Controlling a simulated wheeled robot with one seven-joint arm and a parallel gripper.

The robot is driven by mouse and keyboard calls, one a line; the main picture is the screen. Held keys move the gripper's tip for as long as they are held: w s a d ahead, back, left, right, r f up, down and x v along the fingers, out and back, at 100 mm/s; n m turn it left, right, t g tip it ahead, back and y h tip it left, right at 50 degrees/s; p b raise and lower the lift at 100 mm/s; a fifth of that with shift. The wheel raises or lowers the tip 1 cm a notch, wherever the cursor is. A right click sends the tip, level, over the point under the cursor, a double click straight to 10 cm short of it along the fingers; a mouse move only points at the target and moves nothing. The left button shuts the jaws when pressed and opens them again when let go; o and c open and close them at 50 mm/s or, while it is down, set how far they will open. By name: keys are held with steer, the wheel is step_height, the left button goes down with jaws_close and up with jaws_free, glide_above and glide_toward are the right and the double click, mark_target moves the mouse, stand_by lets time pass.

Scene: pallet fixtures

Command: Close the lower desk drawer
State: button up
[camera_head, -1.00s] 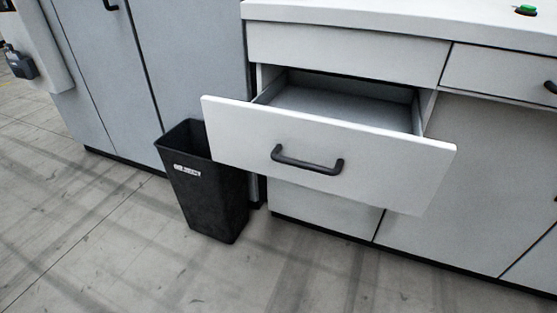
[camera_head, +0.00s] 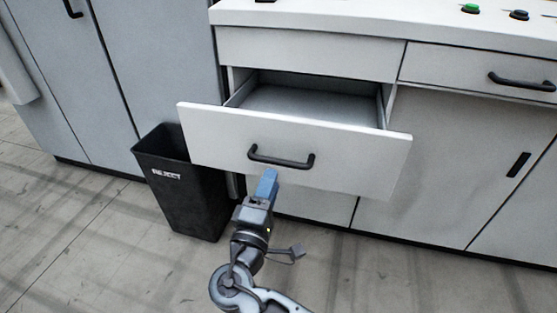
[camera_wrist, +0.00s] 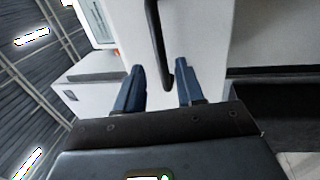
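The lower desk drawer (camera_head: 300,145) stands pulled well out of the white desk, its inside visible from above in the head view. Its dark bar handle (camera_head: 281,158) is on the white front panel. My gripper (camera_head: 269,176) has blue fingers and is in front of the panel, just below the handle in the head view. In the wrist view, my gripper (camera_wrist: 158,84) is open, with the handle (camera_wrist: 158,40) showing between its two spread fingers. I cannot tell whether a finger touches the handle or panel.
A black bin (camera_head: 184,190) stands on the floor left of the drawer, close to its front panel. Grey cabinets (camera_head: 150,80) are at the left. A shut drawer (camera_head: 470,72) with its own handle is at the right. The floor in front is clear.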

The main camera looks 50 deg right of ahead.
mark_target(279, 162)
steer(key=x, duration=0.7)
steer(key=shift+d, duration=0.15)
steer(key=shift+f, duration=0.1)
jaws_close()
stand_by(0.3)
